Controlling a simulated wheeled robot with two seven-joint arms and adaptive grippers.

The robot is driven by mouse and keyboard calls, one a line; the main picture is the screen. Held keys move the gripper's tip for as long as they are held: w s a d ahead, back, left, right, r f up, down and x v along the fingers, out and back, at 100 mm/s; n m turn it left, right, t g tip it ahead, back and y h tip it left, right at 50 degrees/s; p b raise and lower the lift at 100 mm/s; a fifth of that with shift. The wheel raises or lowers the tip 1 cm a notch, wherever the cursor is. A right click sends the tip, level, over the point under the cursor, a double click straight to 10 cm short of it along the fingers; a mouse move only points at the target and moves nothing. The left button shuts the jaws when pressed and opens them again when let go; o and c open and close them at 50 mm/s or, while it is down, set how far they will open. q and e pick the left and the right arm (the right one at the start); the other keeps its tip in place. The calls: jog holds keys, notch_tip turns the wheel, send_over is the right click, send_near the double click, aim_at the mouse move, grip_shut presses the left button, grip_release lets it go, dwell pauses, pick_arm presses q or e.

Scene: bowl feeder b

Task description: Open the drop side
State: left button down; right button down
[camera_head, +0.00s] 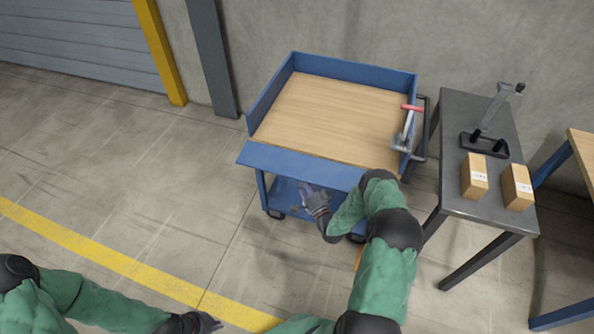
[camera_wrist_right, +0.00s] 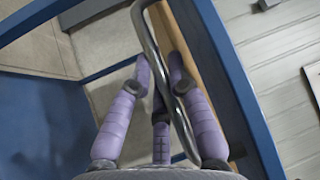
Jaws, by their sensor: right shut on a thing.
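The blue cart (camera_head: 252,105) has a wooden deck (camera_head: 330,110) with raised blue walls at the back and left. Its drop side (camera_head: 290,160) is the blue panel along the near edge. It looks tilted outward from the deck, though its exact angle is hard to tell. My right gripper (camera_head: 308,190) is low at the near side, just in front of the panel. In the right wrist view its purple fingers (camera_wrist_right: 160,90) close around a bent grey metal bar (camera_wrist_right: 152,45). What the bar joins is hidden. My left gripper (camera_head: 212,321) is at the bottom edge, away from the cart; its fingers are unclear.
A clamp with a red handle (camera_head: 412,108) sits at the cart's right side. A dark table (camera_head: 475,125) stands right of it, bearing a black stand (camera_head: 485,143) and two cartons (camera_head: 474,178). Open floor (camera_head: 130,190) lies to the left.

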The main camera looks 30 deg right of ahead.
jog(key=shift+w+b, duration=0.2)
jog(key=shift+b, duration=0.1)
jog(key=shift+s+a+r+m+g+p, duration=0.15)
jog(key=shift+s+a+r+m+p, duration=0.05)
jog(key=shift+r+p, duration=0.35)
jog(key=shift+s+a+r+m+g+p, duration=0.15)
jog(key=shift+s+r+m+p, duration=0.05)
jog(key=shift+r+p, duration=0.25)
jog(key=shift+s+a+r+m+g+p, duration=0.2)
jog(key=shift+m+g+p, duration=0.35)
jog(key=shift+p, duration=0.2)
jog(key=c, duration=1.1)
grip_release()
jog(key=shift+d, duration=0.1)
jog(key=shift+c, duration=0.2)
jog(key=shift+f, duration=0.1)
jog(key=s+f, duration=0.1)
jog(key=s, duration=1.1)
jog(key=shift+a, duration=0.3)
